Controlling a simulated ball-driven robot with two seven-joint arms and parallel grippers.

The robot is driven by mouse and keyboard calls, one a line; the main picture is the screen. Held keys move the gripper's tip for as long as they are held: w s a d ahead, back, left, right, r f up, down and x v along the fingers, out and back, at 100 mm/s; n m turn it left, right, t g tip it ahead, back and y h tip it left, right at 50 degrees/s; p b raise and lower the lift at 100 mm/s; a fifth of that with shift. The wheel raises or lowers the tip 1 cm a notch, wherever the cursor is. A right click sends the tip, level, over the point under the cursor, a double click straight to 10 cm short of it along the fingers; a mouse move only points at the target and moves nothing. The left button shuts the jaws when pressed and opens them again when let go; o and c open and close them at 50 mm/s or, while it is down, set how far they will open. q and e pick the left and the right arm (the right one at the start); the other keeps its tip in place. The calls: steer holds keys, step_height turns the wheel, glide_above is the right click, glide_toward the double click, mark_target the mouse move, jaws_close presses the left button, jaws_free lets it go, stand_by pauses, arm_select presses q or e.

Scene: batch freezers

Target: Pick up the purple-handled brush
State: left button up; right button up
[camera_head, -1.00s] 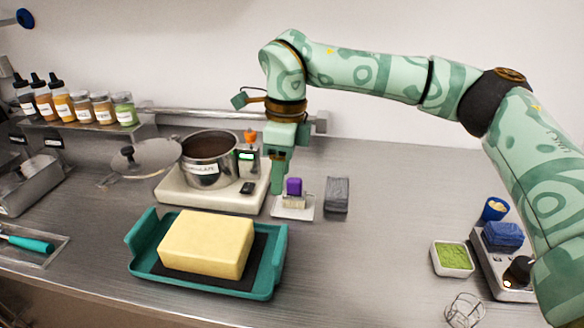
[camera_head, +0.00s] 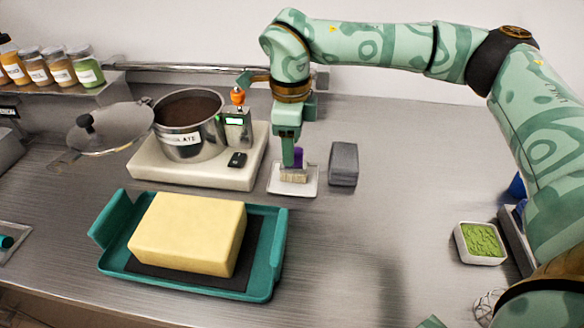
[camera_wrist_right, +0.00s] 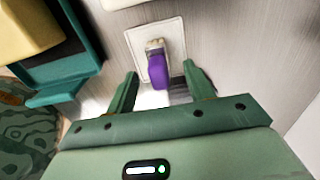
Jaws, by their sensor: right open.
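The purple-handled brush (camera_head: 298,158) stands with its purple handle up and pale bristles down on a small white tray (camera_head: 309,190). In the right wrist view the purple handle (camera_wrist_right: 158,72) shows between the two fingers. My right gripper (camera_head: 291,160) points down at the brush and partly hides the handle in the head view. It is open (camera_wrist_right: 160,80), with a finger on either side of the handle and visible gaps beside it. My left gripper is not in view.
A grey block (camera_head: 343,164) stands just right of the tray. A pot of chocolate (camera_head: 190,140) on a white base (camera_head: 180,172) is to the left. A teal tray (camera_head: 265,280) with a yellow block (camera_head: 190,233) lies in front. The counter to the right is mostly clear.

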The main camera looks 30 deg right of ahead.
steer(key=shift+s+f, duration=0.1)
steer(key=shift+f, duration=0.45)
steer(key=f+b, duration=0.1)
steer(key=f, duration=0.1)
steer(key=f+b, duration=0.1)
steer(key=f, duration=0.1)
steer(key=shift+s+d+f, duration=0.15)
steer(key=shift+d+f, duration=0.05)
steer(key=shift+f, duration=0.1)
steer(key=shift+r, duration=0.15)
steer(key=c, duration=1.1)
